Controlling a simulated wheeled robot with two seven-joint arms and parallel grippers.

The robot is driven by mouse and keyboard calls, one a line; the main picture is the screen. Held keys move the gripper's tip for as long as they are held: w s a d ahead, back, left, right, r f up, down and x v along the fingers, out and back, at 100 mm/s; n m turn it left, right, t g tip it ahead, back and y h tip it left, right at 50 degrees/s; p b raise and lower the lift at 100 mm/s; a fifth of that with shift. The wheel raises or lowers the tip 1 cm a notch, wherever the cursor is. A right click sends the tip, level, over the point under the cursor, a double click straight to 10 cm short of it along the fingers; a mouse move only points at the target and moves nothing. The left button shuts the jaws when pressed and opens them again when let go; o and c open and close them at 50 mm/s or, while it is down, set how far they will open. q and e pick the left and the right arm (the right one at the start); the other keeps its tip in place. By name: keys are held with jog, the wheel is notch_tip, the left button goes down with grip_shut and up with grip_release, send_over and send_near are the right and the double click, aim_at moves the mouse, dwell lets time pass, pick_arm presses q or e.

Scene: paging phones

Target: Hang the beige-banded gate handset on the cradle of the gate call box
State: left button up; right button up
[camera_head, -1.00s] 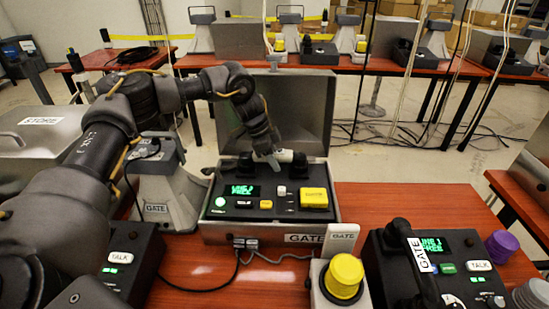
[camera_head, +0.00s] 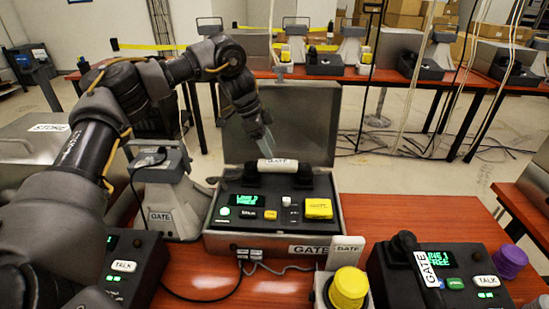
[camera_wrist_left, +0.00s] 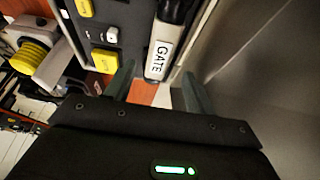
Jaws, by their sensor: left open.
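The gate handset (camera_head: 278,165), black with a pale band marked GATE, lies across the cradle at the back of the open gate call box (camera_head: 262,222). Its black ends appear to rest on the cradle's supports. My left gripper (camera_head: 264,138) is open and just above and behind the handset, apart from it. In the left wrist view my left gripper's fingers (camera_wrist_left: 156,88) are spread, and the handset (camera_wrist_left: 160,55) shows beyond them with its GATE label. My right gripper is not in view.
A yellow-capped device (camera_head: 348,288), a purple knob (camera_head: 510,262) and a grey horn speaker (camera_head: 170,195) stand near the case. The raised lid (camera_head: 300,120) is close behind my gripper.

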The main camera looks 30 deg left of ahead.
pick_arm(q)
jog(key=shift+v, duration=1.3)
